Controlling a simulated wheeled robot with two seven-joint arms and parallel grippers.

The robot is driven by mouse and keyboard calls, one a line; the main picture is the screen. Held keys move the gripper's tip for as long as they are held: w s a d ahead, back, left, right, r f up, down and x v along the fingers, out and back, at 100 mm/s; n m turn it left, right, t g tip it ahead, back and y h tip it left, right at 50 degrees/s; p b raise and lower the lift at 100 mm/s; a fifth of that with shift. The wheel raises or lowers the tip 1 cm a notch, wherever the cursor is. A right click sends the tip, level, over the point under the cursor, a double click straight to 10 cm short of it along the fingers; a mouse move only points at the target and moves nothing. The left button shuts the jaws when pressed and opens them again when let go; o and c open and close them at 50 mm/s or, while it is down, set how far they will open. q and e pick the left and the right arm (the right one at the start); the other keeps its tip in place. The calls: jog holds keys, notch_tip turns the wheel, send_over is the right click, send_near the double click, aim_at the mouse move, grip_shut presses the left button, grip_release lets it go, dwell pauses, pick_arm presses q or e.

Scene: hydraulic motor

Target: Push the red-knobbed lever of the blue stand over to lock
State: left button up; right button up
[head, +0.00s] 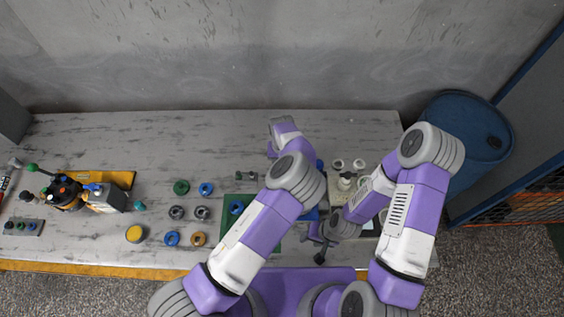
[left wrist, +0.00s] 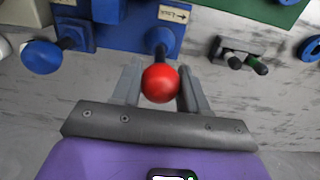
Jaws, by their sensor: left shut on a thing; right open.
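The red knob (left wrist: 160,83) of the lever sits between the two fingers of my left gripper (left wrist: 160,90) in the left wrist view. The gripper is shut on it. The lever's blue base (left wrist: 161,40) stands on the blue stand (left wrist: 125,38), next to a label with an arrow pointing right. In the head view my left arm hides the knob and most of the stand; a blue part of it (head: 311,214) shows beside the arm. My right gripper (head: 318,242) is open, low in the middle of the head view, near the table's front edge.
A blue-knobbed part (left wrist: 42,57) is left of the lever in the left wrist view. A green mat (head: 228,215) lies left of the stand. Several rings, including a green one (head: 181,187), lie farther left.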

pick_arm(q)
jog(key=shift+a+f, duration=0.1)
jog(key=shift+a, duration=0.75)
pick_arm(e)
jog(key=shift+f, duration=0.15)
pick_arm(q)
jog(key=shift+a, duration=0.1)
jog(key=shift+a+f+b, duration=0.15)
jog(key=shift+a+b, duration=0.2)
jog(key=shift+a, duration=0.3)
pick_arm(e)
jog(key=shift+f, duration=0.25)
pick_arm(q)
jog(key=shift+a, duration=0.1)
